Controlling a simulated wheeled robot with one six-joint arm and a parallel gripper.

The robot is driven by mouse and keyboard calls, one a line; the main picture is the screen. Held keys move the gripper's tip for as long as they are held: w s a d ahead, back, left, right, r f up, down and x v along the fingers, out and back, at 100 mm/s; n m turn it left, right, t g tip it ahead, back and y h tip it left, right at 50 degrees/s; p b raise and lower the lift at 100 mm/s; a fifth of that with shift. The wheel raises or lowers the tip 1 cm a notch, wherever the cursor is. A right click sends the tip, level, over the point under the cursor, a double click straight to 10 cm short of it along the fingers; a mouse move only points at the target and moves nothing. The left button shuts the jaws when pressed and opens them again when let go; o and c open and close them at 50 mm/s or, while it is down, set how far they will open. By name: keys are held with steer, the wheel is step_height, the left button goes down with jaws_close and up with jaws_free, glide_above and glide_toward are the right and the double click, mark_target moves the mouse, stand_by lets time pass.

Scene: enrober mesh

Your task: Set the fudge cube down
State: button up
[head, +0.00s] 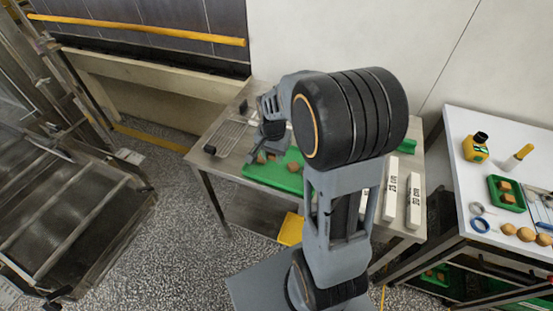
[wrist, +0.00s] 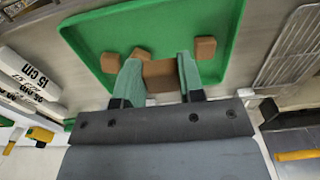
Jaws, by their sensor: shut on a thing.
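My gripper (wrist: 159,66) has green fingers and is shut on a brown fudge cube (wrist: 160,77) in the wrist view. It is over the green tray (wrist: 100,24); I cannot tell whether the held cube touches the tray. Other brown cubes lie in the tray: one at the left (wrist: 110,62), one close by the left finger (wrist: 141,53), and one at the right (wrist: 205,47).
A wire mesh rack (wrist: 292,45) lies right of the tray in the wrist view. White bars with length labels (head: 414,200) stand on the table's right side in the head view.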

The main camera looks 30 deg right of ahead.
steer(key=w+d+f, duration=0.1)
steer(key=f, duration=0.1)
steer(key=w+d+f, duration=0.1)
steer(key=f, duration=0.1)
steer(key=w+d+f, duration=0.1)
steer(key=f, duration=0.1)
steer(key=shift+w+p, duration=0.35)
steer(key=shift+p, duration=0.05)
steer(key=shift+f+p, duration=0.45)
steer(key=shift+f, duration=1)
steer(key=shift+f, duration=0.2)
steer(key=shift+o, duration=2.2)
steer(key=shift+r, duration=0.1)
